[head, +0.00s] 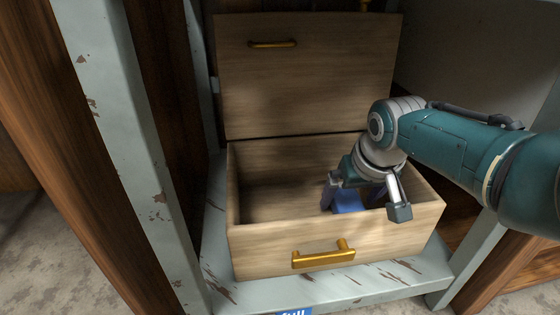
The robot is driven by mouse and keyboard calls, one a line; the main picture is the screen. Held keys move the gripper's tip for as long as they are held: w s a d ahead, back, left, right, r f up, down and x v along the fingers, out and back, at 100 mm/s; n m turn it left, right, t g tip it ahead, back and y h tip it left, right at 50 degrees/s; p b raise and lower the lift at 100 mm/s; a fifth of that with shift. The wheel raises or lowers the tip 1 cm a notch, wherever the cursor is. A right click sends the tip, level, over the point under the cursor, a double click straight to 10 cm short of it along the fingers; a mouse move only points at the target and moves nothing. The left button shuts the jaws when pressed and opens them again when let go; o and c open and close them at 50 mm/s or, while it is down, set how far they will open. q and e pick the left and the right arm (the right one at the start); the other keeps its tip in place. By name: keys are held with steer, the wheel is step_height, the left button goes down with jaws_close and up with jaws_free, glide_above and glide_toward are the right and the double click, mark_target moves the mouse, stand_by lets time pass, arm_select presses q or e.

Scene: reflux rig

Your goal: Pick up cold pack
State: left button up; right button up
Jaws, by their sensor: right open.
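A blue object, which looks like the cold pack (348,202), lies inside the open wooden drawer (300,243) towards its right side. Much of it is hidden by my gripper and wrist. My right gripper (350,197) reaches down into the drawer from the right, with its open fingers at or just above the blue object. I cannot tell whether the fingers touch it. My left gripper is not in view.
The drawer has a brass handle (323,254) on its front. A wooden panel with another brass handle (272,44) stands behind it. A chipped pale-painted post (110,120) rises at the left. The drawer's left half looks empty.

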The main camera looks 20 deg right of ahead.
steer(key=shift+w+d+f, duration=0.1)
steer(key=shift+w+f, duration=0.1)
steer(key=c, duration=1.5)
steer(key=shift+c, duration=0.2)
